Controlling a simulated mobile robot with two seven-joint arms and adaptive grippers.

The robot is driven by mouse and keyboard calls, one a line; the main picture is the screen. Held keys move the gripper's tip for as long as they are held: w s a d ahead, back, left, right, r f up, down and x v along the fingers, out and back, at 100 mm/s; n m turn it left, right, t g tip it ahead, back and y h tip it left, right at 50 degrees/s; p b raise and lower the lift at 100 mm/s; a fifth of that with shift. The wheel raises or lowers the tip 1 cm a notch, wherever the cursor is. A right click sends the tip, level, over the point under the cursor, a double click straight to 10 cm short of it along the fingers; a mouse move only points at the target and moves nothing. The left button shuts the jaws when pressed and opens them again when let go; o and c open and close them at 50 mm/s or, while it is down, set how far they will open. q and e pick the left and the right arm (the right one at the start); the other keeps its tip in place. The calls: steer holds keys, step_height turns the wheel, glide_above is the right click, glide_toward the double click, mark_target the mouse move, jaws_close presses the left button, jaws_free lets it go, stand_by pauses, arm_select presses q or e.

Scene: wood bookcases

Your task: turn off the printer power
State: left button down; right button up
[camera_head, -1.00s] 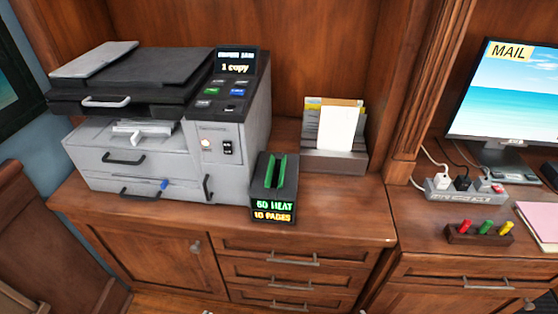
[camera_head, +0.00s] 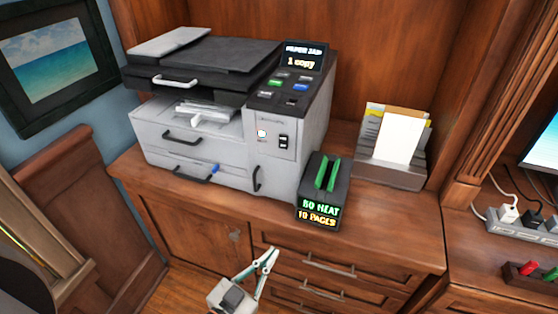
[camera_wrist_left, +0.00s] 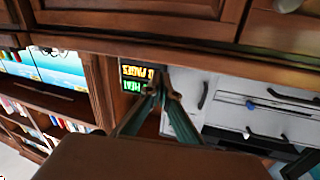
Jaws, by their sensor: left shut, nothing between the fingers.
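The grey and black printer (camera_head: 215,115) stands on the wood cabinet at the centre left in the head view. Its small screen (camera_head: 304,57) reads a paper jam and "1 copy". A black rocker switch (camera_head: 283,142) sits on its front panel, to the right of a small glowing round light (camera_head: 262,133). My left gripper (camera_head: 270,252) is shut and empty in front of the cabinet drawers, below the printer and apart from it. In the left wrist view its fingers (camera_wrist_left: 163,80) meet at the tips, and the printer front (camera_wrist_left: 255,105) shows upside down. My right gripper is not in view.
A power strip (camera_head: 520,228) and colored pegs (camera_head: 525,270) lie at the right.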

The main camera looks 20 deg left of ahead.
arm_select(q)
step_height(320, 180, up, 16)
steer(key=w+a+n+t+y+b, duration=0.1)
steer(key=n+t+y, duration=0.3)
steer(key=t, duration=0.4)
steer(key=shift+w+a+f, duration=0.15)
steer(key=shift+a+f, duration=0.1)
steer(key=shift+a, duration=0.4)
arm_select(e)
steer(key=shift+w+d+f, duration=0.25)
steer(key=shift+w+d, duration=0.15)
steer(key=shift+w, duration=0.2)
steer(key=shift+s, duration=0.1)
arm_select(q)
steer(key=p, duration=0.1)
glide_toward(283, 141)
step_height(283, 141, up, 4)
steer(key=w, duration=0.4)
steer(key=shift+d+f, duration=0.1)
steer(key=shift+f, duration=0.2)
steer(key=shift+w, duration=0.3)
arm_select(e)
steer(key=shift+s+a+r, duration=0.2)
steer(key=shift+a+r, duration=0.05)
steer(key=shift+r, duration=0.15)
